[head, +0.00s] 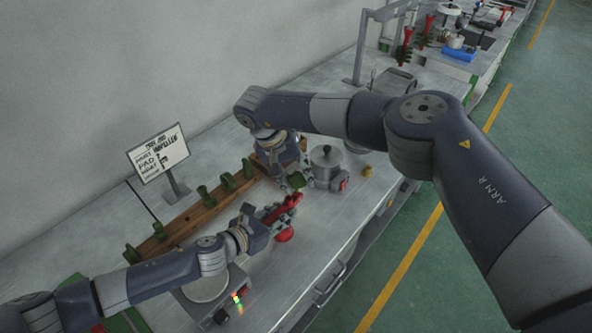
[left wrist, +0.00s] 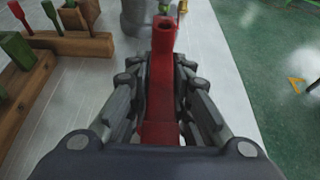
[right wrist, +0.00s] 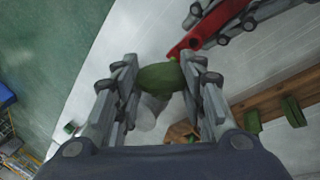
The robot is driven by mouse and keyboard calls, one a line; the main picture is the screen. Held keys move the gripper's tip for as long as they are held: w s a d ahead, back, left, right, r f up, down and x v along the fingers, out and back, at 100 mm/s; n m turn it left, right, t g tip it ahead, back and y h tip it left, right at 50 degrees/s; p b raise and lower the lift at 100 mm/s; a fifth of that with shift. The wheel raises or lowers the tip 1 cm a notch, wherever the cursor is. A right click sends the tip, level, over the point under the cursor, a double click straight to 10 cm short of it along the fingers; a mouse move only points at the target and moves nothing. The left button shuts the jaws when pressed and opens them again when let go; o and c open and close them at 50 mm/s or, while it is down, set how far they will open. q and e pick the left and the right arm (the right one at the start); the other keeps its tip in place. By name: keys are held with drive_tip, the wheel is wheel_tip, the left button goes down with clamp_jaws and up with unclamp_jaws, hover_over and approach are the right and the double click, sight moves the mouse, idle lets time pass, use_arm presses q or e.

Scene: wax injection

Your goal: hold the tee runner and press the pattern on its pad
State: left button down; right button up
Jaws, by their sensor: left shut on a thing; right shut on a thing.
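My left gripper (head: 279,213) is shut on the red tee runner (head: 291,201), which fills the space between its fingers (left wrist: 160,105) in the left wrist view. My right gripper (head: 291,178) is shut on a dark green pattern (head: 298,181). The pad is not clearly visible.
A wooden rack (head: 180,222) with several green patterns stands along the wall side, by a small sign (head: 158,153). A grey pot with a black knob (head: 327,168) stands right of the grippers. A round plate device (head: 205,287) sits near my left forearm.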

drive_tip(key=shift+h, duration=0.3)
drive_tip(key=shift+f, duration=0.65)
idle(2.8)
drive_tip(key=o, duration=1)
drive_tip(key=shift+c, duration=0.2)
drive_tip(key=o, duration=0.6)
drive_tip(key=shift+r, duration=0.2)
drive_tip(key=shift+r, duration=3.4)
